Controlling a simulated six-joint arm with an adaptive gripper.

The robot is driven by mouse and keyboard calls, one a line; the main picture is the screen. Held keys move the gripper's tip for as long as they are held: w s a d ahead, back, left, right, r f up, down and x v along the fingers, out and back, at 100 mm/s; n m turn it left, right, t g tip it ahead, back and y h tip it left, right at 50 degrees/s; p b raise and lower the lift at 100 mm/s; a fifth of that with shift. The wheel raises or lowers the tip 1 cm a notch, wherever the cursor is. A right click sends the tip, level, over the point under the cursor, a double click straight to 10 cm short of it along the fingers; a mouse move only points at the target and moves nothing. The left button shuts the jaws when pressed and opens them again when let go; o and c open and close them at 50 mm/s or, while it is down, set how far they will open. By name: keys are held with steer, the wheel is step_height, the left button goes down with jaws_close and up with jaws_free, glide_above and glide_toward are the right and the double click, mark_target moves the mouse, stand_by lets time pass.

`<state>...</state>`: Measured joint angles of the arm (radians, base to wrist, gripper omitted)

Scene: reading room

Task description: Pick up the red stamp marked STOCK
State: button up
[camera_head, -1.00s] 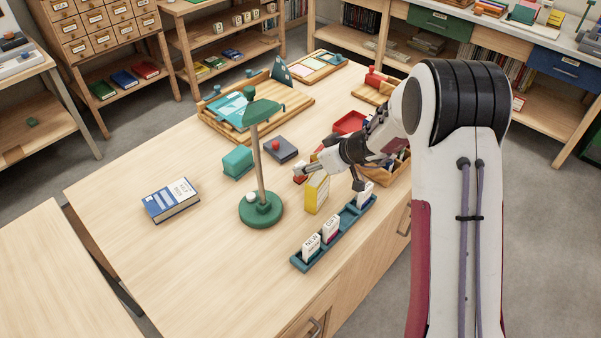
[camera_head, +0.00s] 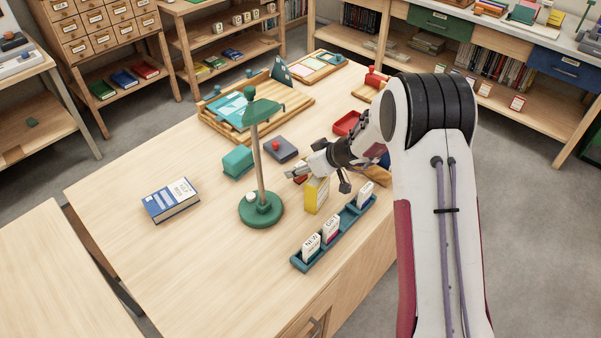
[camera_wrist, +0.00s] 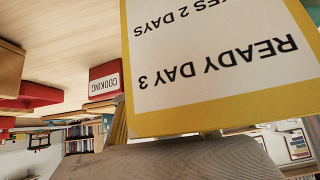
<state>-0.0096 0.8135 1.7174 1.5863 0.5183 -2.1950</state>
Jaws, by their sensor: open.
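I cannot read STOCK on anything. In the head view my gripper (camera_head: 293,175) is open and looks empty, low over the table behind the yellow box (camera_head: 316,196), right of the lamp pole. The same yellow-edged box (camera_wrist: 230,60) fills much of the wrist view, its READY DAY 3 text upside down. Just left of it there is a red block (camera_wrist: 104,78) with a white label reading COOKING. A red knob (camera_head: 276,145) stands on a dark grey block (camera_head: 283,152) beyond the lamp; no marking shows on it. Another red piece (camera_head: 375,77) stands on the far wooden tray.
The green lamp (camera_head: 262,207) stands close left of my gripper. A teal rack (camera_head: 300,262) with white-labelled cards lies in front. A green box (camera_head: 238,161), a red tray (camera_head: 348,123) and a blue book (camera_head: 171,200) lie around. The table's left front is clear.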

mark_target(300, 164)
steer(key=c, duration=1.2)
steer(key=shift+r, duration=0.1)
steer(key=shift+r, duration=4.95)
